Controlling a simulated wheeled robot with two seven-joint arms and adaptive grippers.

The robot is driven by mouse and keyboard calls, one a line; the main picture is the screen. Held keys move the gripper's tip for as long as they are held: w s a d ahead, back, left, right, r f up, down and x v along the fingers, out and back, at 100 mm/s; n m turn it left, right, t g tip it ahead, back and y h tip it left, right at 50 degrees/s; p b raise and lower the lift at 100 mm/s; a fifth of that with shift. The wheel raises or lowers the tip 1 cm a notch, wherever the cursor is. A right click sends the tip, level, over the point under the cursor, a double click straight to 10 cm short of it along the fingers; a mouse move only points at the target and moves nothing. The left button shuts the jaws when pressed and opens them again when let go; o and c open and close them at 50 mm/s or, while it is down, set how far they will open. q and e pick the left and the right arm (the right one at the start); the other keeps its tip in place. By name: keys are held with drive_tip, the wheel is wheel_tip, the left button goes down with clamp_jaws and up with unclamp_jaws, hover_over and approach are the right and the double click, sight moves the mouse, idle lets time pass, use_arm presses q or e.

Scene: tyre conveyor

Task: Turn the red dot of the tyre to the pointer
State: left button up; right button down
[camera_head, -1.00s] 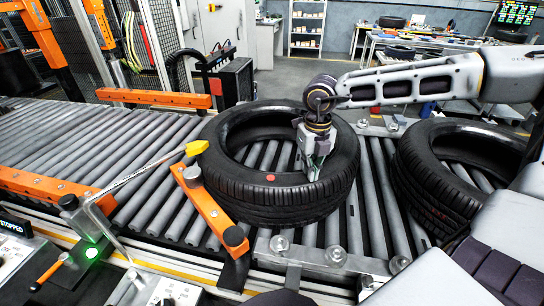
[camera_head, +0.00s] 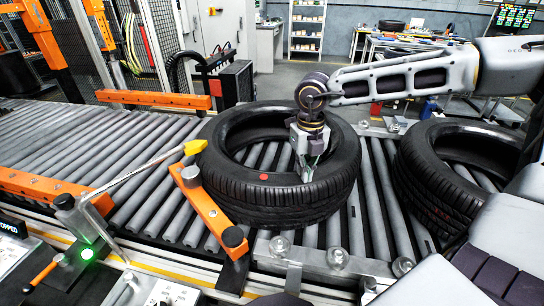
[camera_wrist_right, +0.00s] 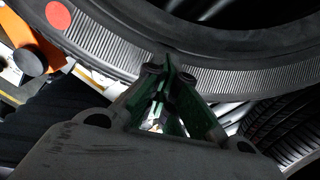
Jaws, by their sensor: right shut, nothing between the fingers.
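The black tyre (camera_head: 235,185) lies flat on the roller conveyor. Its red dot (camera_head: 264,176) is on the upper sidewall at the near side; it also shows in the right wrist view (camera_wrist_right: 58,15). The yellow-tipped pointer (camera_head: 195,147) stands at the tyre's left, its tip close to the tread. The dot is well to the right of the tip. My right gripper (camera_head: 306,174) is shut and empty, reaching down at the inner rim of the tyre, right of the dot. In the right wrist view its fingertips (camera_wrist_right: 165,70) overlap the ribbed sidewall; contact is unclear. My left gripper is not in view.
An orange bar with grey and black rollers (camera_head: 212,215) stands against the tyre's near left. A second tyre (camera_head: 425,185) lies to the right. A metal plate with rollers (camera_head: 325,262) is in front. The conveyor (camera_head: 90,150) is clear to the left.

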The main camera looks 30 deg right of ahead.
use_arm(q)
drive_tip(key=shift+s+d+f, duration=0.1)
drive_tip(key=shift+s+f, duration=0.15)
use_arm(e)
drive_tip(key=shift+s+a+f, duration=0.1)
drive_tip(key=shift+s+f, duration=0.05)
drive_tip(key=shift+f, duration=0.2)
